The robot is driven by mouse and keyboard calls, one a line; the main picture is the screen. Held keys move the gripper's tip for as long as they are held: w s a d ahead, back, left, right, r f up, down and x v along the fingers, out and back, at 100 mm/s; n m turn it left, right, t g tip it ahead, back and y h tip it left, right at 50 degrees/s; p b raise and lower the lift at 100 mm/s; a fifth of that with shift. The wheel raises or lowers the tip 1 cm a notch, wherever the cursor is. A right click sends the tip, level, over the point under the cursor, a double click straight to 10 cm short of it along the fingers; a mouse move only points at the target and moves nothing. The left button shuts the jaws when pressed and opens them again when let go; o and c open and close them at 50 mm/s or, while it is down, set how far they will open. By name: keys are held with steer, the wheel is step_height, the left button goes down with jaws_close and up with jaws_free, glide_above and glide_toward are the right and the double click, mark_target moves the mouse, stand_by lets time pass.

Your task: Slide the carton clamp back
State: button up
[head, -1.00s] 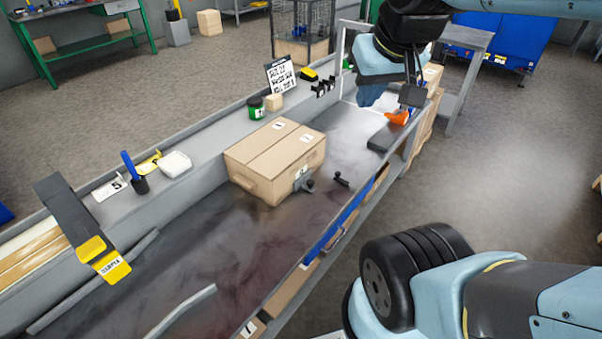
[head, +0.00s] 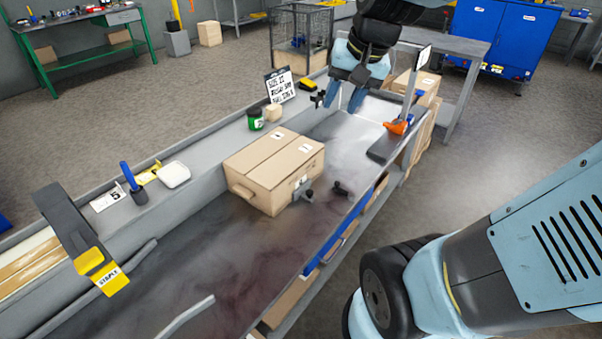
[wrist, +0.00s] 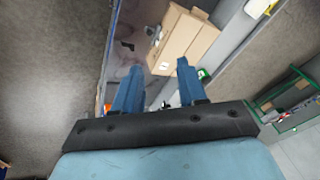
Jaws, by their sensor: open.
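A closed cardboard carton (head: 272,173) sits on the dark bench surface in the head view, against the grey ledge. A small dark grey clamp (head: 303,191) touches its near right side, with a small black knob piece (head: 341,188) on the surface just right of it. The carton also shows in the wrist view (wrist: 187,45), beyond my fingers. My gripper (head: 344,103) is open and empty, above the far end of the bench, well apart from the carton and clamp. In the wrist view its two blue fingers (wrist: 157,82) stand apart with nothing between them.
On the ledge are a green jar (head: 255,119), a sign (head: 280,86), a yellow-black item (head: 307,84) and a blue-handled tool (head: 132,182). An orange-handled device (head: 399,125) stands at the far right end. The bench surface left of the carton is mostly clear.

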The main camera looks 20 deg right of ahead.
steer(key=w+f+m+g+y, duration=0.1)
steer(key=w+f+m, duration=0.2)
steer(key=w+f, duration=0.3)
steer(key=m+g+y, duration=0.1)
steer(key=m+g, duration=0.1)
steer(key=m, duration=0.6)
glide_above(310, 191)
steer(key=s+d, duration=0.2)
steer(key=s, duration=0.2)
step_height(310, 191, down, 15)
steer(key=w+d+f+m, duration=0.2)
steer(key=f+m, duration=0.1)
steer(key=f, duration=0.4)
steer(key=w+d+f+m, duration=0.1)
steer(key=d+f+m, duration=0.1)
steer(key=f, duration=0.4)
steer(key=shift+y, duration=0.3)
steer(key=x, duration=1.3)
steer(key=shift+a+f, duration=0.25)
steer(key=shift+f, duration=0.05)
steer(key=shift+s, duration=0.1)
jaws_close()
